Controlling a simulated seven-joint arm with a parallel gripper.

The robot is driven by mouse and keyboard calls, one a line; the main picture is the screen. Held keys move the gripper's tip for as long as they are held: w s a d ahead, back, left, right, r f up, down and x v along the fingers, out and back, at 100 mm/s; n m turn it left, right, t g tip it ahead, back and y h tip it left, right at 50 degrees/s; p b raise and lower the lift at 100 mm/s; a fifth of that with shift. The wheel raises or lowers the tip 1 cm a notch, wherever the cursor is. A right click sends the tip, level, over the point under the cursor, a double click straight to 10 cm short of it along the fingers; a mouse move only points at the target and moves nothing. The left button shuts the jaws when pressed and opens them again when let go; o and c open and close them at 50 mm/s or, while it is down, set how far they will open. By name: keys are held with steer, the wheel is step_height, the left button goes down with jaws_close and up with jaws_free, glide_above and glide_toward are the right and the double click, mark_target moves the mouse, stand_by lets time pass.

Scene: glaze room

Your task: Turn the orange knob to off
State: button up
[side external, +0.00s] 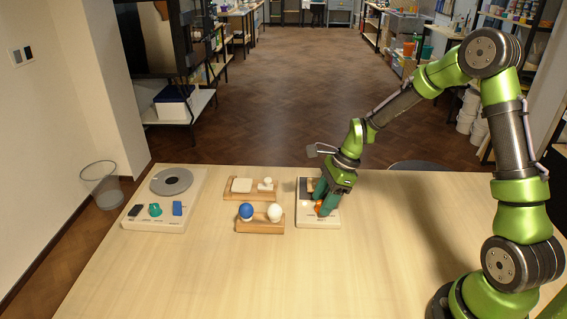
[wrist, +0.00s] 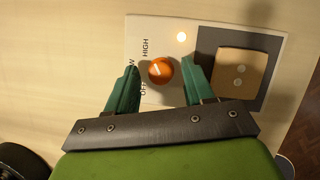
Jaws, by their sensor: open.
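The orange knob (wrist: 160,70) sits on a white panel (wrist: 160,28) with the printed words OFF, LOW and HIGH along its left side in the wrist view. The knob's white pointer line is tilted, its upper end toward the left; I cannot tell for sure which word it marks. A small round light (wrist: 181,37) on the panel glows. My gripper (wrist: 157,82) is open, its two green fingers on either side of the knob, with gaps showing between. In the side view the knob (side external: 319,208) is partly hidden behind my gripper (side external: 325,205).
Beside the knob, a tan block (wrist: 241,72) rests on the panel's dark area. To the left in the side view are wooden holders with a blue ball (side external: 246,211) and a white ball (side external: 275,212), and another panel with a teal knob (side external: 154,210). The table's front is clear.

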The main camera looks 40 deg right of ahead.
jaws_close()
